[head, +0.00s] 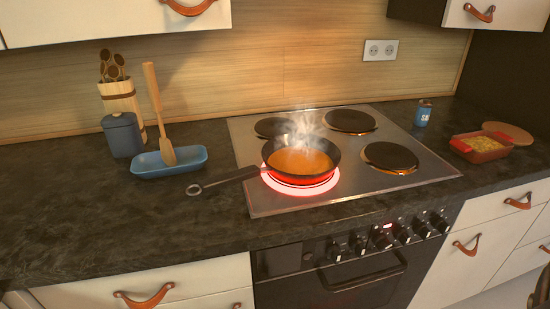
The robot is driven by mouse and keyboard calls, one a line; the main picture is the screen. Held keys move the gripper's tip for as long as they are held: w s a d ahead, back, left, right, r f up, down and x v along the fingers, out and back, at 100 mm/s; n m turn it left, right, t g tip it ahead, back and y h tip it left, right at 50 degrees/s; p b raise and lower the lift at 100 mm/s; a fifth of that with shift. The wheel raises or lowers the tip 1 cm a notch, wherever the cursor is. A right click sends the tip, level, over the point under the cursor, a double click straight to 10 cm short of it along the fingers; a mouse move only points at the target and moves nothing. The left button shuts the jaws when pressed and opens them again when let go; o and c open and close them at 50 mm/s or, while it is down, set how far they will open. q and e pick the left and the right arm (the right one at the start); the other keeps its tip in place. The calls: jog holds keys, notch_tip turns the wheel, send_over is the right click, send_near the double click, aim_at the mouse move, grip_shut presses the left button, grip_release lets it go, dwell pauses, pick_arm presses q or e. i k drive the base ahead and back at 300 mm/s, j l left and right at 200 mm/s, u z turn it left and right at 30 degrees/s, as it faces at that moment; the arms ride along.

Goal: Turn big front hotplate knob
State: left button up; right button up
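The oven's control panel (300,258) carries a row of several black knobs (357,244) and a small red-lit display. I cannot tell from the markings which knob belongs to the big front hotplate. The front left hotplate (330,183) glows red under a pan (300,160) of steaming orange food. The other hotplates, such as the front right one (391,157), are dark. A dark part, seemingly my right gripper (541,292), shows at the lower right edge, right of the knobs and apart from them; its opening is unclear. My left gripper is not in view.
The pan's handle (225,180) sticks out left over the counter (90,220). A blue dish (170,164) with a wooden utensil stands left. A red baking dish (480,147) and blue cup (423,113) stand right. The oven door handle (362,274) juts out below the knobs.

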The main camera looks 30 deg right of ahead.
aim_at(380, 242)
jog(key=z, duration=2.05)
jog(key=i+l+u, duration=0.1)
jog(key=u, duration=0.3)
jog(key=i+l+u, duration=0.15)
jog(key=u, duration=0.3)
jog(key=i, duration=0.05)
